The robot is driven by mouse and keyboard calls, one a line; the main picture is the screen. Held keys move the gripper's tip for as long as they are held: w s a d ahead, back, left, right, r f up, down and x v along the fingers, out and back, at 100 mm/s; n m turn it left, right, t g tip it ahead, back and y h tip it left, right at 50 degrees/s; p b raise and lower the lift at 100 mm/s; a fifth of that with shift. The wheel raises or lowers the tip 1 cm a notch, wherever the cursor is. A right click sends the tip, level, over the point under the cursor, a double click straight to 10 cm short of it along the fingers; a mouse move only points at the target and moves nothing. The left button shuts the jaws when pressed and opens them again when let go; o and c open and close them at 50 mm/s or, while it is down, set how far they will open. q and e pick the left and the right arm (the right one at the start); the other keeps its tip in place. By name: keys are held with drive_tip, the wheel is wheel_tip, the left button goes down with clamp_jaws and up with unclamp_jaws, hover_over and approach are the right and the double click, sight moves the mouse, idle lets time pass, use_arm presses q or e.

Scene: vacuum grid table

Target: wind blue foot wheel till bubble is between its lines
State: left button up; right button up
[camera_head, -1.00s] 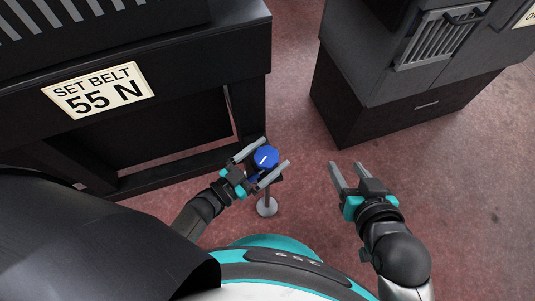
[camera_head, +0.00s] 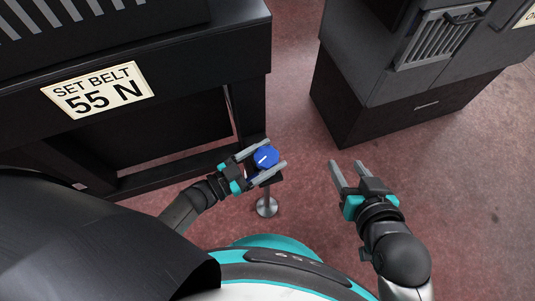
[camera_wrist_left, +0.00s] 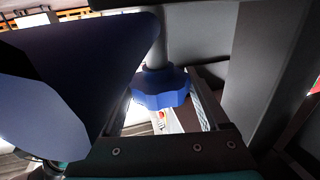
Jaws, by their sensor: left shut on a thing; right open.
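The blue foot wheel (camera_head: 266,157), with a white mark on its top, sits above a thin post with a round metal foot (camera_head: 267,207). My left gripper (camera_head: 277,153) has one finger on each side of the wheel and is shut on it. The left wrist view shows a lobed blue knob (camera_wrist_left: 162,88) close in front of the gripper's base, and a large dark blue shape fills its left side. I cannot tell how these two join. My right gripper (camera_head: 350,175) is open and empty over the floor. I cannot see the bubble or its lines in either view.
A black machine frame (camera_head: 190,60) with a "SET BELT 55 N" sign (camera_head: 98,90) stands at the left, close to the wheel. A dark grey cabinet (camera_head: 400,80) stands at the upper right. The reddish floor (camera_head: 300,130) between them is clear.

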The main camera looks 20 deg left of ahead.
use_arm(q)
drive_tip(key=shift+m+g+h, duration=0.4)
drive_tip(key=shift+h, duration=0.1)
drive_tip(key=shift+m+g+h, duration=0.3)
drive_tip(key=shift+g, duration=0.1)
use_arm(e)
drive_tip(key=shift+a+t, duration=0.3)
drive_tip(key=shift+a, duration=0.15)
use_arm(q)
drive_tip(key=o, duration=1.2)
drive_tip(key=shift+o, duration=0.2)
drive_tip(key=p+v, duration=0.1)
drive_tip(key=v, duration=1.4)
use_arm(e)
drive_tip(key=d+g, duration=0.1)
drive_tip(key=s+d+g+h, duration=0.1)
drive_tip(key=d, duration=0.1)
drive_tip(key=shift+s+d+f+g, duration=0.2)
drive_tip(key=shift+s+d+g, duration=0.1)
drive_tip(key=shift+s+g, duration=0.1)
use_arm(q)
drive_tip(key=shift+s+a, duration=0.1)
drive_tip(key=shift+s, duration=0.05)
